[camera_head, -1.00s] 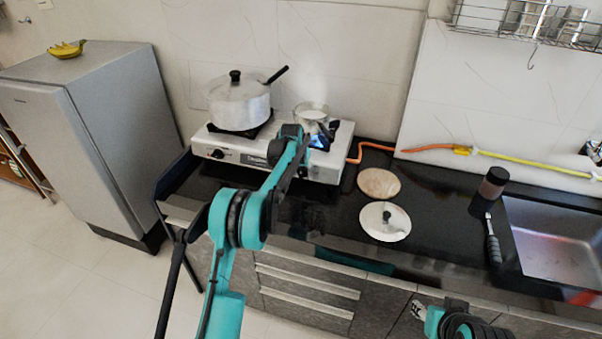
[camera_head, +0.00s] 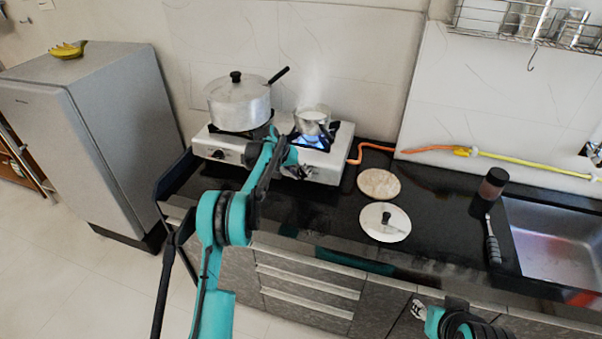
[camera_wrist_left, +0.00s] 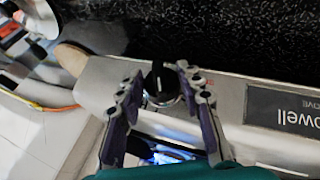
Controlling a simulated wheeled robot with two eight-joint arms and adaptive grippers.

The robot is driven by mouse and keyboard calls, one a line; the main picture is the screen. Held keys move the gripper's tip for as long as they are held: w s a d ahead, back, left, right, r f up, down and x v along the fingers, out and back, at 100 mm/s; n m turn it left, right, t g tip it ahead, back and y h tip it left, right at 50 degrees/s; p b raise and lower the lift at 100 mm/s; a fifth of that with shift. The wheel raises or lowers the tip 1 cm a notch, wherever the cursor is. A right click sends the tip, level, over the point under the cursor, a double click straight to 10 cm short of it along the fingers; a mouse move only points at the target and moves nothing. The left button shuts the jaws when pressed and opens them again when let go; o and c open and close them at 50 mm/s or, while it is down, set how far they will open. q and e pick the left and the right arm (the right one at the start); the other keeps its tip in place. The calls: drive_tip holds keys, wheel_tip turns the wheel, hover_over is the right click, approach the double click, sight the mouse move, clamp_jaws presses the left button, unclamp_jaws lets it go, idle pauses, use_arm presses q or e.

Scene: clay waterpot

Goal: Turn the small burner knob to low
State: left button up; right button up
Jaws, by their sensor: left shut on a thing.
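The small burner knob (camera_wrist_left: 162,82) is a black knob with a light mark, on the front of the silver gas stove (camera_head: 222,150). In the left wrist view, my left gripper (camera_wrist_left: 160,80) has a finger on each side of the knob and is shut on it. In the head view, my left gripper (camera_head: 292,165) is at the stove's front right, and this knob is hidden. The small burner (camera_head: 314,141) has a blue flame under a small steaming pot (camera_head: 312,118). My right gripper (camera_head: 419,309) is partly visible at the bottom edge; its jaws are unclear.
A large lidded pot (camera_head: 238,105) stands on the left burner. A loose lid (camera_head: 385,222) and a round wooden board (camera_head: 379,183) lie on the black counter right of the stove. An orange hose (camera_head: 372,146) runs along the wall. A dark jar (camera_head: 488,190) stands near the sink (camera_head: 560,240).

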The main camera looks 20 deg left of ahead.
use_arm(q)
drive_tip(key=shift+a+f+n+h, duration=0.1)
drive_tip(key=shift+a+n+h, duration=0.15)
drive_tip(key=shift+n+h, duration=0.45)
drive_tip(key=shift+a+f+n+t+h+b, duration=0.15)
drive_tip(key=shift+n+t+h+b, duration=0.4)
drive_tip(key=shift+h, duration=0.65)
drive_tip(key=shift+f+n+t+h+b, duration=0.1)
drive_tip(key=shift+n+t+h+b, duration=0.35)
drive_tip(key=shift+h+b, duration=0.6)
drive_tip(key=shift+n+h+b, duration=0.3)
drive_tip(key=shift+n+h, duration=0.2)
drive_tip(key=shift+h, duration=0.25)
drive_tip(key=o, duration=1.2)
